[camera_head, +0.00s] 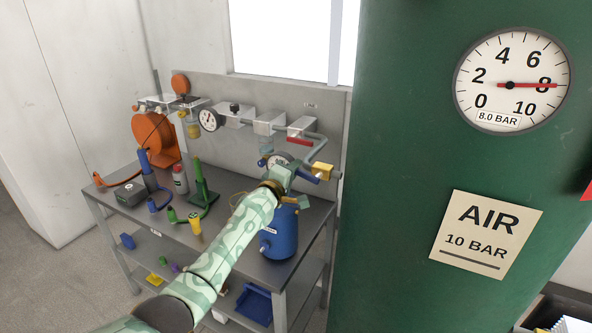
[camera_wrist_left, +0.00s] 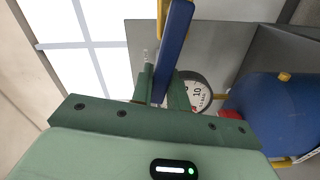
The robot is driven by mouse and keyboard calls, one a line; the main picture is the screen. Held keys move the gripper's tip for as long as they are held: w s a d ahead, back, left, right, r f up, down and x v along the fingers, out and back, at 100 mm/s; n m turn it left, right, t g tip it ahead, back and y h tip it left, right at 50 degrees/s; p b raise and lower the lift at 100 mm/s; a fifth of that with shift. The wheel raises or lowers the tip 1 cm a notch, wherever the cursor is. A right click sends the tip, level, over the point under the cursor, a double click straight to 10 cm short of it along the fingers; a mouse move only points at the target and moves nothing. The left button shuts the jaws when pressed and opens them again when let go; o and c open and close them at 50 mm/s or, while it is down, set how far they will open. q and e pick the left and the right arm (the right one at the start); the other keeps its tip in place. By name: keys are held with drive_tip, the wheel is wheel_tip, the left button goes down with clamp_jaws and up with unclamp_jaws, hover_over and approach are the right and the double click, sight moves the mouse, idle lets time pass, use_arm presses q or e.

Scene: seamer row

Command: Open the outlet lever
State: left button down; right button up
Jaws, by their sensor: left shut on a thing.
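My left gripper (camera_head: 287,172) reaches across the bench to the pipework at its right end. In the left wrist view its green fingers (camera_wrist_left: 163,88) are shut on a blue lever (camera_wrist_left: 174,48), which runs up between them. The blue lever's end (camera_head: 308,178) also shows beside the gripper in the head view, near a yellow fitting (camera_head: 322,171). The gripper hides much of the lever and its pivot. A red lever (camera_head: 299,141) sits on the pipe above. I cannot read a label on either lever. My right gripper is not in view.
A blue tank (camera_head: 282,237) stands right below the gripper. A round gauge (camera_wrist_left: 196,93) is close behind the fingers. A big green air tank (camera_head: 400,200) with a gauge at 8.0 bar stands on the right. Tools and bottles crowd the bench (camera_head: 135,205) on the left.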

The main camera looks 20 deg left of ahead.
use_arm(q)
drive_tip(key=shift+a+f+n+b, duration=0.1)
drive_tip(key=shift+f+n+b, duration=0.2)
drive_tip(key=shift+f+n, duration=0.45)
drive_tip(key=shift+r+n, duration=0.15)
drive_tip(key=shift+n, duration=0.1)
drive_tip(key=c, duration=1.4)
unclamp_jaws()
drive_tip(key=shift+o, duration=0.2)
drive_tip(key=s+a+p, duration=0.3)
drive_tip(key=s+p, duration=0.3)
drive_tip(key=s, duration=1)
